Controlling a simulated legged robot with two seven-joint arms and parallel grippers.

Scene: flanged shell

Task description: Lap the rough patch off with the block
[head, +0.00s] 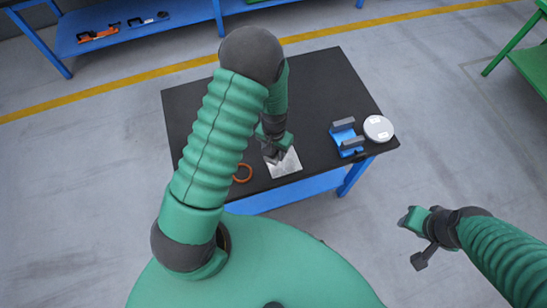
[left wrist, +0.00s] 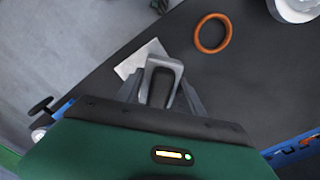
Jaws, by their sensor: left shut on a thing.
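My left gripper (head: 275,157) is shut on a grey block-like thing with a dark middle, which shows between the fingers in the left wrist view (left wrist: 162,82). It is over a pale silver sheet (head: 287,168) near the table's front edge; I cannot tell whether block and sheet touch. The sheet also shows in the left wrist view (left wrist: 133,64). A pale round part, probably the shell (left wrist: 293,8), is cut off by that view's top right corner; no rough patch can be made out.
An orange ring (head: 243,173) lies beside the sheet. The black tabletop (head: 325,80) is bare at the back. My left arm hides its left part.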

